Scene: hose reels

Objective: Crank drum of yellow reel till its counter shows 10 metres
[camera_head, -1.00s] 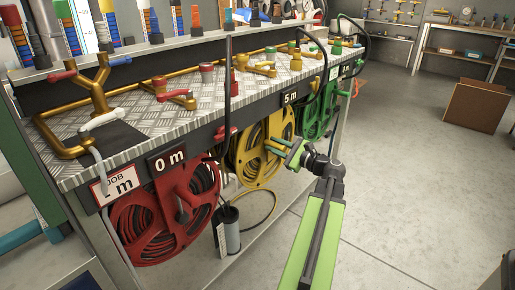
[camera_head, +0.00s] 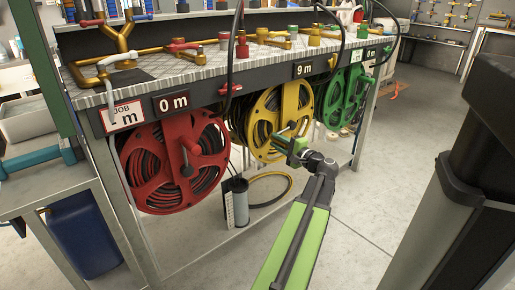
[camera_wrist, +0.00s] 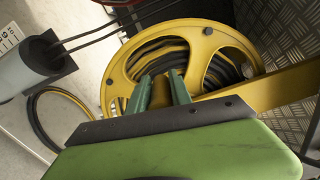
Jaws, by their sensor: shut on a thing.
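The yellow reel (camera_head: 252,130) hangs under the bench between the red and green reels. The counter (camera_head: 305,70) above it reads 9 m. My gripper (camera_head: 287,139) is at the lower right of the reel's front face, shut on the crank handle, which my fingers mostly hide.
The red reel (camera_head: 150,170) with a 0 m counter (camera_head: 172,103) is at left, the green reel (camera_head: 345,98) at right. A job card (camera_head: 123,117) hangs at far left, its number partly hidden. A grey cylinder (camera_head: 236,203) stands below. Open floor lies right of the bench.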

